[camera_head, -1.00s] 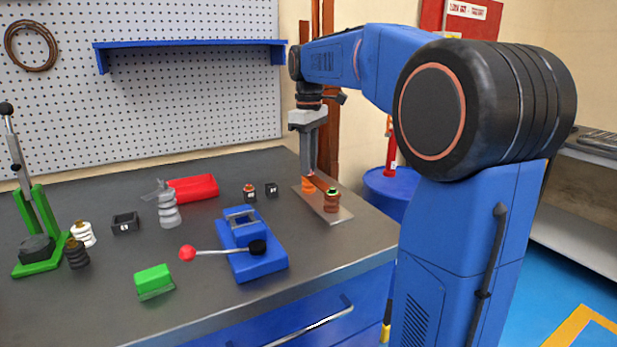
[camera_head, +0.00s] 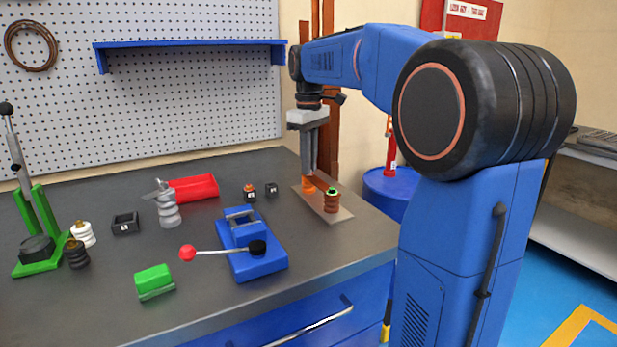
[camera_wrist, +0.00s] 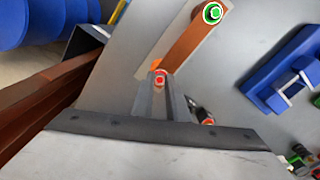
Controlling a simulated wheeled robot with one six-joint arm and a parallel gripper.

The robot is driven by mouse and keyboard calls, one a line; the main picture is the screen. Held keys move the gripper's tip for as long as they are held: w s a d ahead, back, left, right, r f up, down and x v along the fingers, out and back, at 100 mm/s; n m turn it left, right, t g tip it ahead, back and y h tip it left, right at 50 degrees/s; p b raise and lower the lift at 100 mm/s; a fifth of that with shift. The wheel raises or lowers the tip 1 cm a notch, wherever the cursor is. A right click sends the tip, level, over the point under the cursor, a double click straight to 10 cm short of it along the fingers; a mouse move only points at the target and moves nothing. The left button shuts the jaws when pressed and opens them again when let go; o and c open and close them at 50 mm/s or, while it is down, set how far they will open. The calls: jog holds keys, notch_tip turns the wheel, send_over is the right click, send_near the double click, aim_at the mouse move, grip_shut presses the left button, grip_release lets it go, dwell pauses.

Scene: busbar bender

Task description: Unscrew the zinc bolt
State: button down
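A copper busbar (camera_wrist: 193,40) bridges an orange insulator (camera_head: 308,186) and a brown insulator (camera_head: 331,203) on a metal plate (camera_head: 339,215). A bolt with a red-marked top (camera_wrist: 161,77) is at the busbar's near end in the wrist view. A bolt with a green-marked top (camera_wrist: 213,13) is at its far end. I cannot tell from colour which bolt is zinc. My gripper (camera_head: 309,173) points straight down over the orange insulator. In the wrist view its fingertips (camera_wrist: 160,84) are at the red-marked bolt; whether they touch it is unclear.
A blue bender (camera_head: 262,262) with a red-knobbed lever stands left of the plate. The bench's front right is clear.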

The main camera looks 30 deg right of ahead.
jog(key=n, duration=0.5)
jog(key=shift+n, duration=0.3)
jog(key=shift+n, duration=0.3)
jog(key=n, duration=0.5)
dwell(0.4)
jog(key=n, duration=0.6)
dwell(0.3)
jog(key=n, duration=0.5)
jog(key=shift+n, duration=0.3)
